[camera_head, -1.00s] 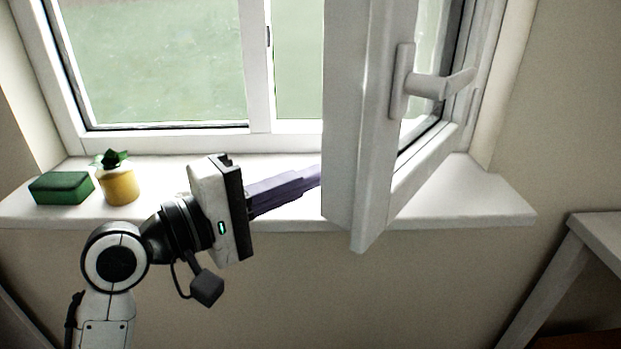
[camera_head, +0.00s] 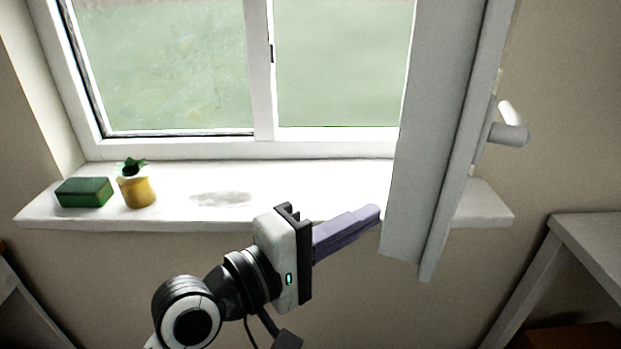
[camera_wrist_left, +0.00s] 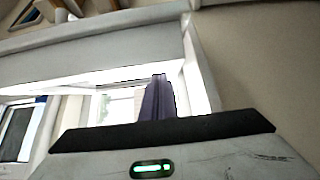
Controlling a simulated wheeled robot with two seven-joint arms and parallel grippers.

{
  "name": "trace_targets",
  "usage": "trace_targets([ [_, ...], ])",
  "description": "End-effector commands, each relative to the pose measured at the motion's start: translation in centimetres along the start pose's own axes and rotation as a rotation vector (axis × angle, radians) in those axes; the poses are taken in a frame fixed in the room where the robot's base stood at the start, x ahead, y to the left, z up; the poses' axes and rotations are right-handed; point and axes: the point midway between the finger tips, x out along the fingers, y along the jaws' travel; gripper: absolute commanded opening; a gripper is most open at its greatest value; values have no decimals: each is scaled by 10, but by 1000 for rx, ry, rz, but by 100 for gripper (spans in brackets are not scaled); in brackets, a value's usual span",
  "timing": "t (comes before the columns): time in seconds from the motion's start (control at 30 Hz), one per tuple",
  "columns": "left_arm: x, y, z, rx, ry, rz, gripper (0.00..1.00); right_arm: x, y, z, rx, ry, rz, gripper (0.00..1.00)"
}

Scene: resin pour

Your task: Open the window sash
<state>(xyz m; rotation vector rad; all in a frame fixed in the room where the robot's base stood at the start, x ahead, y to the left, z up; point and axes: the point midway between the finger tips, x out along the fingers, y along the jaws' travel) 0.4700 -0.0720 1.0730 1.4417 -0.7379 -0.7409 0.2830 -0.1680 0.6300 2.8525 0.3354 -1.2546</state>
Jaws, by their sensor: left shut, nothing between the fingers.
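The white window sash (camera_head: 440,130) stands swung far into the room at the right of the window, its edge facing me in the head view. Its handle (camera_head: 507,132) sticks out on the sash's right side. My left gripper (camera_head: 376,212) has its purple fingers together with nothing between them. The fingertips are beside the lower left face of the sash; I cannot tell whether they touch it. In the left wrist view the shut fingers (camera_wrist_left: 158,97) point toward a pale frame. My right gripper is not in view.
The white sill (camera_head: 290,190) holds a green block (camera_head: 85,192) and a yellow pot (camera_head: 137,190) with a plant at its left. The fixed frame (camera_head: 262,70) divides the window. A table (camera_head: 590,235) stands at the right.

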Motion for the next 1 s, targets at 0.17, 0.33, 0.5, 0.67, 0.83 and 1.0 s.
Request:
trace_targets([
  [0.17, 1, 1, 9, 1, 2, 3, 0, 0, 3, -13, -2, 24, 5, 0],
  [0.33, 1, 1, 9, 2, 2, 3, 0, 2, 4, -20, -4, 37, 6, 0],
  [0.5, 0, 0, 7, 2, 2, 2, 0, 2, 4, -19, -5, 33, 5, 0],
  [0.67, -9, 1, -7, 4, 1, 0, 0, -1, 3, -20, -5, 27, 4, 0],
  [0.83, -37, -2, -15, 3, -6, 1, 0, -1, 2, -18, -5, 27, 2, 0],
  [1.0, -74, -2, -4, 3, -6, -1, 0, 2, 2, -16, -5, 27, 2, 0],
])
